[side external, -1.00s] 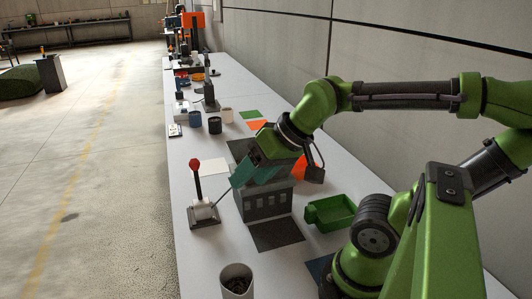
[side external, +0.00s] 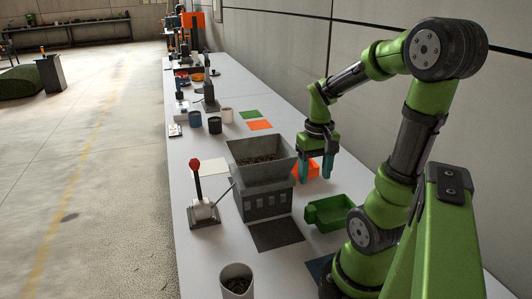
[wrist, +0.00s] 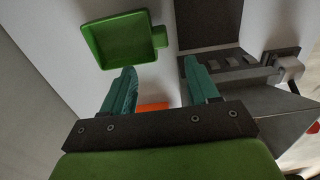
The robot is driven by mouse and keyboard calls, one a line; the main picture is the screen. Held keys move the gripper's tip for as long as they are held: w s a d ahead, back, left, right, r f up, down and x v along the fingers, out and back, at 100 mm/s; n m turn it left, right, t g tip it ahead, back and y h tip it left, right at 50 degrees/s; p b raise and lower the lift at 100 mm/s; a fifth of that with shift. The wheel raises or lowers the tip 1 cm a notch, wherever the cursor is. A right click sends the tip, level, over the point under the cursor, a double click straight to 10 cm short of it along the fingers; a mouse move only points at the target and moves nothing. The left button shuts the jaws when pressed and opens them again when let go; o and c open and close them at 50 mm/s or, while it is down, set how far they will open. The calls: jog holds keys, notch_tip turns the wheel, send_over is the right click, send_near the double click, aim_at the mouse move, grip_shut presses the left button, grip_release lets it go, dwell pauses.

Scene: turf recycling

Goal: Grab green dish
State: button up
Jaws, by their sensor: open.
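The green dish (side external: 332,214) is a shallow square tray with a short handle tab, lying on the white table to the right of the grey hopper machine (side external: 265,203). In the wrist view the dish (wrist: 118,41) shows at top left, beyond my fingertips, and looks empty. My gripper (side external: 316,172) points down with teal fingers apart and nothing between them. It is beside the hopper, farther along the table than the green dish and apart from it. The fingers also show in the wrist view (wrist: 160,72).
The hopper holds dark granules. A dark mat (side external: 276,235) lies in front of the machine. A red-knobbed lever (side external: 197,180) stands left, and a cup (side external: 236,281) stands at the near edge.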

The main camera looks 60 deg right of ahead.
aim_at(311, 208)
notch_tip(311, 208, down, 11)
jog(key=shift+r, duration=0.1)
dwell(0.4)
grip_shut()
